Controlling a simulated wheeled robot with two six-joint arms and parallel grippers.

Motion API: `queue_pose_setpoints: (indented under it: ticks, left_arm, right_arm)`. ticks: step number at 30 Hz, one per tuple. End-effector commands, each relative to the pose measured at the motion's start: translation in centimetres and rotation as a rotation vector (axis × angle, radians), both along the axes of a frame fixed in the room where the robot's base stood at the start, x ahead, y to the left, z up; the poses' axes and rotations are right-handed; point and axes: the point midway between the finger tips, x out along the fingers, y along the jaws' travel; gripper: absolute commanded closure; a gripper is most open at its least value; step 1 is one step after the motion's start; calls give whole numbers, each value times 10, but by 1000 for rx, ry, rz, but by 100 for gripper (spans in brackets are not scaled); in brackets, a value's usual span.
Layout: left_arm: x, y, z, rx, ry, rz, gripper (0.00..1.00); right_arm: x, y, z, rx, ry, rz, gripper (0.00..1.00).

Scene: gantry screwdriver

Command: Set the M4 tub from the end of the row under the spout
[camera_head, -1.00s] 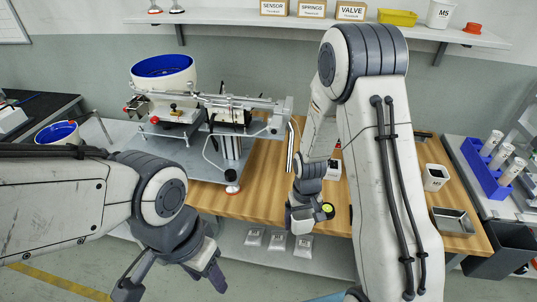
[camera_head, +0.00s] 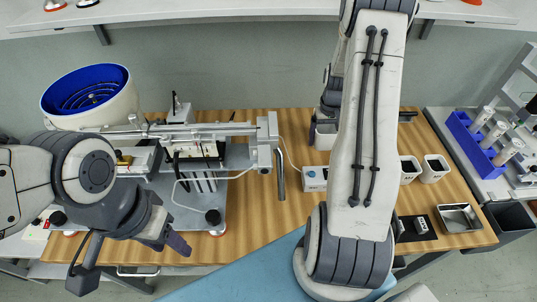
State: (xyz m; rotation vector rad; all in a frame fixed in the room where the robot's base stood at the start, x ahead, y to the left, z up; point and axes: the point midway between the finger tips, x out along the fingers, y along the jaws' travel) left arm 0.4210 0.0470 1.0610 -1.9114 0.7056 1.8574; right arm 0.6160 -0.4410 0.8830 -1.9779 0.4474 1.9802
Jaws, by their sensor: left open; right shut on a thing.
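A white square tub (camera_head: 325,136) is in my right gripper (camera_head: 326,118), at the back of the wooden table, left of my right forearm. The gripper is shut on it; my arm hides part of both. The metal spout (camera_head: 280,176) hangs down at the right end of the feeder, to the left of and nearer than the held tub. Two more white tubs (camera_head: 409,170) (camera_head: 434,168) stand side by side on the table right of my arm. No tub label is readable. My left gripper (camera_head: 130,262) is open and empty at the front left.
The feeder with its blue-lined bowl (camera_head: 92,92) fills the left of the table. A small white box (camera_head: 315,179) stands right of the spout. A metal tray (camera_head: 459,217) and a blue rack (camera_head: 474,142) are at the right. The table front below the spout looks clear.

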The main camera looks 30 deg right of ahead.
Motion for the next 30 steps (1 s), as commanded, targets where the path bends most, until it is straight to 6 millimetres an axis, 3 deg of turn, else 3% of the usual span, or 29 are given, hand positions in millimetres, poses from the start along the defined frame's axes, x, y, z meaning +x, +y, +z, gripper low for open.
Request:
queue_pose_setpoints:
  ticks: [16,22,30]
  left_arm:
    - [0,0,24,0,0,0,50]
    - [0,0,27,0,0,0,50]
    - [0,0,35,0,0,0,50]
  right_arm:
    - [37,89,-62,2,4,-9,68]
    - [42,98,-74,1,3,-10,68]
    - [42,99,-107,0,1,-9,68]
